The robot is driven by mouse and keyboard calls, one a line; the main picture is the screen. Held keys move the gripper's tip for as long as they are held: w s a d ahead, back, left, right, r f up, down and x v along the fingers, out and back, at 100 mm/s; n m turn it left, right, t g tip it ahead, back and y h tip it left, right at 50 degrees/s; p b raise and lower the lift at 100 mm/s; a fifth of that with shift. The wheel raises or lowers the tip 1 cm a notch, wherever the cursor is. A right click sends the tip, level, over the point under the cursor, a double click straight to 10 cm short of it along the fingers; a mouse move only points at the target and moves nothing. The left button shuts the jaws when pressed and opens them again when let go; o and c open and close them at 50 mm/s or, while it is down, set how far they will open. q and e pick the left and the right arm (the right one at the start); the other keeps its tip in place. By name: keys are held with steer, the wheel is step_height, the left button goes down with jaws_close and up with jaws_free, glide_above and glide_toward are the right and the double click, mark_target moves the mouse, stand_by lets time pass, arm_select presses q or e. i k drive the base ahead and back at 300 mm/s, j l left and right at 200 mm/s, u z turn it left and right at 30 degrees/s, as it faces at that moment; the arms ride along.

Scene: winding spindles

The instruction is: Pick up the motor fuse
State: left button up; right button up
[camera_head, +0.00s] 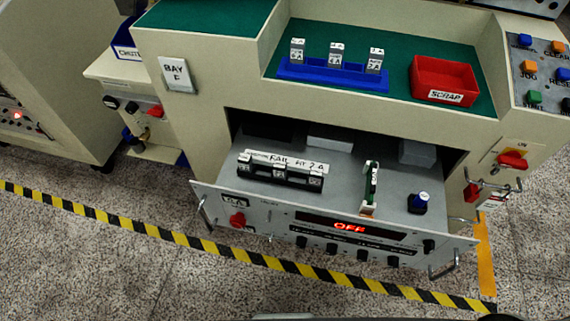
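Three white fuse blocks stand upright in a blue rack (332,76) on the green top: a left one (297,50), a middle one (336,54) and a right one (376,60). Their small amp labels are hard to read. In the pulled-out grey drawer (340,196), a black fuse holder (279,171) sits behind or under a white label strip (287,161) that seems to read "RAIL FIT 2 A". Small pale labelled parts show in the holder. I cannot tell which piece is the motor fuse. Neither of my grippers shows in this view.
A red "SCRAP" bin (445,78) stands right of the rack. A red switch handle (512,160) is at right.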

mark_target(245, 162)
steer(key=l+u, duration=0.1)
steer(key=l, duration=0.4)
steer(key=k+l, duration=0.15)
steer(key=l, duration=0.35)
steer(key=k+l+u, duration=0.15)
steer(key=l, duration=0.4)
steer(key=i, duration=0.05)
